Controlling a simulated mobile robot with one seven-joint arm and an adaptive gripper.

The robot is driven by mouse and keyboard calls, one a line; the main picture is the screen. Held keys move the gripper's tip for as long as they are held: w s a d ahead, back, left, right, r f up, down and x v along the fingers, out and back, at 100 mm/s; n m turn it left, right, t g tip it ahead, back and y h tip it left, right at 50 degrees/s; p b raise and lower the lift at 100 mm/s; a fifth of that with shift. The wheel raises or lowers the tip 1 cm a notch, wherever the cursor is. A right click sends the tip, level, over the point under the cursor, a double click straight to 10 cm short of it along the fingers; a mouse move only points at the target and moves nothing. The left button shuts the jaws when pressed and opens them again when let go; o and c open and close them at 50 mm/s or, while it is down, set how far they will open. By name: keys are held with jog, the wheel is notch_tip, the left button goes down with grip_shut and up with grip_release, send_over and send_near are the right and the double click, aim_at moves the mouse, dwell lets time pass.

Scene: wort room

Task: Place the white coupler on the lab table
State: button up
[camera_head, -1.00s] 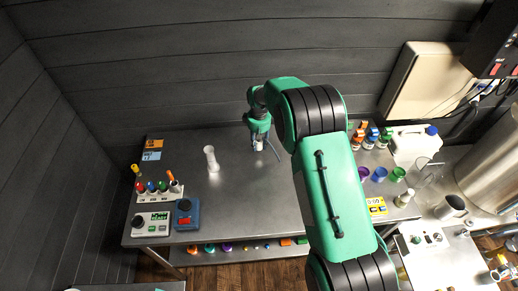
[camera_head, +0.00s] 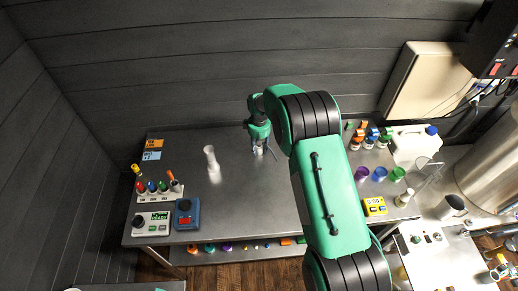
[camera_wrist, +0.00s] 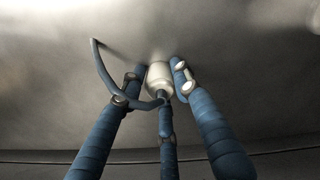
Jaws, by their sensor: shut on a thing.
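The white coupler (camera_wrist: 159,78) sits between my gripper's fingers in the wrist view, with its far end close to the grey metal surface; I cannot tell whether it touches. A blue hose-like piece (camera_wrist: 112,85) curves out beside it to the left. My gripper (camera_wrist: 158,88) is shut on the coupler. In the head view my gripper (camera_head: 260,148) points down over the back middle of the lab table (camera_head: 235,205), and the coupler shows only as a small pale spot below it.
A white cylinder (camera_head: 212,160) stands left of my gripper. A rack with coloured tools (camera_head: 160,190), a white device (camera_head: 151,223) and a blue device (camera_head: 186,214) are at the left. Cups (camera_head: 379,174) and a white jug (camera_head: 415,145) are at the right. The table's middle front is clear.

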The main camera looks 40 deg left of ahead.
jog(key=o, duration=1.2)
jog(key=shift+c, duration=0.2)
jog(key=shift+r, duration=0.15)
notch_tip(320, 180, up, 12)
dwell(0.6)
